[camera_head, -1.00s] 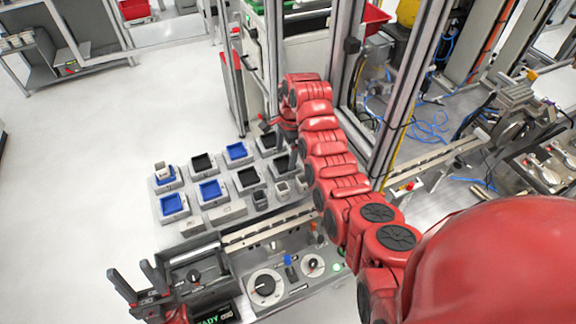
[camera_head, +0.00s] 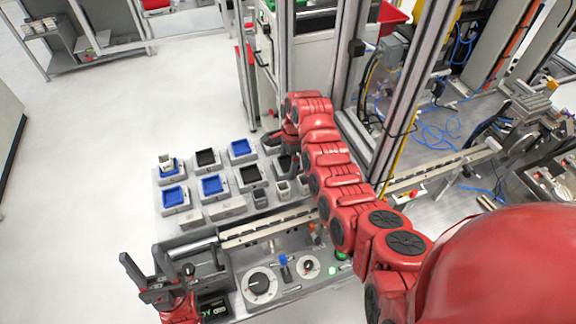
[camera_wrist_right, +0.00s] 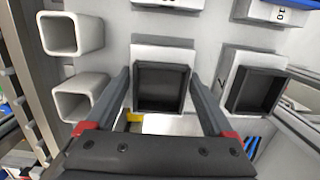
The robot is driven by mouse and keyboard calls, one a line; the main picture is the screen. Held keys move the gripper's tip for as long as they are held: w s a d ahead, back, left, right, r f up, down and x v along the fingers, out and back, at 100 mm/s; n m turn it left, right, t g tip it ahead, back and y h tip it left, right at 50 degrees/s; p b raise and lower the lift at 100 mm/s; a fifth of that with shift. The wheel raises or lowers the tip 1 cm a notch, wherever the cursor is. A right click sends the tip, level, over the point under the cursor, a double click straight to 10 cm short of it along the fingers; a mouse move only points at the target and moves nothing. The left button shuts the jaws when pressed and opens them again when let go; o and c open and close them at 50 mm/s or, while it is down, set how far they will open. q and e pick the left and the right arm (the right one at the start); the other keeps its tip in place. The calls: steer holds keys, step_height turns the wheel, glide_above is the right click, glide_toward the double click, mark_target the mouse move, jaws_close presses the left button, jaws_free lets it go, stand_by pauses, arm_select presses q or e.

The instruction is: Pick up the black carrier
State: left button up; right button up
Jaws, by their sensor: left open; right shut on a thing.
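In the right wrist view a black carrier (camera_wrist_right: 162,88), a square open-topped tray, sits between the fingers of my right gripper (camera_wrist_right: 160,95), one finger against each side. It is at its light grey holder; I cannot tell whether it is lifted. A second black carrier (camera_wrist_right: 255,92) stands to the right of it. In the head view my right gripper (camera_head: 291,150) is at the right end of the carrier rows and partly hides what it holds. Other black carriers (camera_head: 206,158) and (camera_head: 249,178) stand in the rows. My left gripper (camera_head: 147,274) is open and empty at the lower left.
Several blue carriers (camera_head: 212,185) stand in holders among the black ones. Two square hollow grey parts (camera_wrist_right: 72,33) are left of the gripper. A control panel with dials (camera_head: 262,285) and a rail (camera_head: 265,228) lie in front. A metal frame post (camera_head: 405,90) stands close behind my right arm.

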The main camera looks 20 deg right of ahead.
steer(key=shift+c, duration=1.1)
steer(key=shift+a, duration=0.15)
